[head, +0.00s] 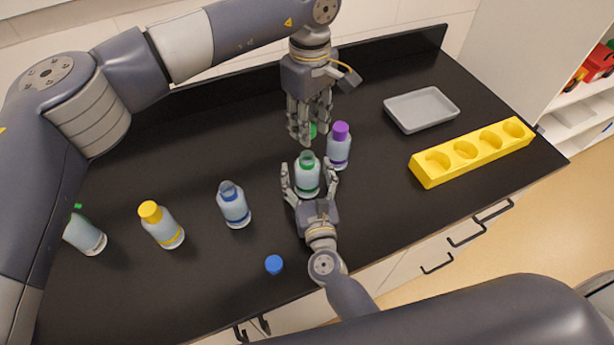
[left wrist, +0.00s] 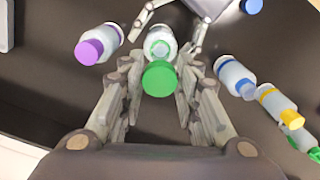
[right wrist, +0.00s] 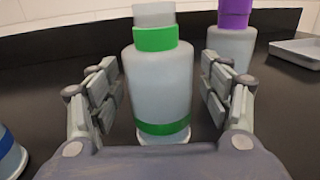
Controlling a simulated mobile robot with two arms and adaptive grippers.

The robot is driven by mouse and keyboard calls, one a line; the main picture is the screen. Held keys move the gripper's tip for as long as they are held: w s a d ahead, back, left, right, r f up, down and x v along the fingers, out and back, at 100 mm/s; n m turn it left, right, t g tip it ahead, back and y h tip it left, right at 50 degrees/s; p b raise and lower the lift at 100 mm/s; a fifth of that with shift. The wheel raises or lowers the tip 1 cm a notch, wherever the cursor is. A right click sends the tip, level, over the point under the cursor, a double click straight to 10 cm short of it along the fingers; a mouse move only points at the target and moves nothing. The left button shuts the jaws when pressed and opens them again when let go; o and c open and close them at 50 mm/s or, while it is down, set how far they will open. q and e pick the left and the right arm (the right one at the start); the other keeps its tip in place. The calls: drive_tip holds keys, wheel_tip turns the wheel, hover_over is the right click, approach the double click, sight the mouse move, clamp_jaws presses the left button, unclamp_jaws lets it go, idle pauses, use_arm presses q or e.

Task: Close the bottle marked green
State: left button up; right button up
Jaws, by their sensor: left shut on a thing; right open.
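The bottle marked green (head: 307,177) stands upright and uncapped, with a green band and green collar. It also shows in the right wrist view (right wrist: 163,90) and beyond the cap in the left wrist view (left wrist: 160,42). My left gripper (head: 308,132) is shut on a green cap (left wrist: 160,78), held above and behind the bottle in the head view, apart from its neck. The fingers partly hide the cap in the head view. My right gripper (head: 310,182) is open, its fingers on both sides of the bottle with gaps visible in the right wrist view.
A purple-capped bottle (head: 339,148) stands close right of the green one. To the left are an uncapped blue bottle (head: 234,206), a yellow-capped bottle (head: 163,228) and a green-capped bottle (head: 86,236). A blue cap (head: 273,264) lies in front. A yellow rack (head: 428,179) and grey tray (head: 421,111) are right.

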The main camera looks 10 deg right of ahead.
use_arm(q)
drive_tip(key=shift+s, duration=0.1)
use_arm(e)
drive_tip(key=shift+w, duration=0.2)
drive_tip(key=c, duration=1.6)
use_arm(q)
hover_over(310, 159)
drive_tip(key=f, duration=0.5)
drive_tip(key=shift+w, duration=0.3)
use_arm(e)
drive_tip(key=shift+c, duration=0.4)
use_arm(q)
drive_tip(key=shift+s+f, duration=0.3)
drive_tip(key=shift+f, duration=0.55)
drive_tip(key=shift+f, duration=0.55)
use_arm(e)
clamp_jaws()
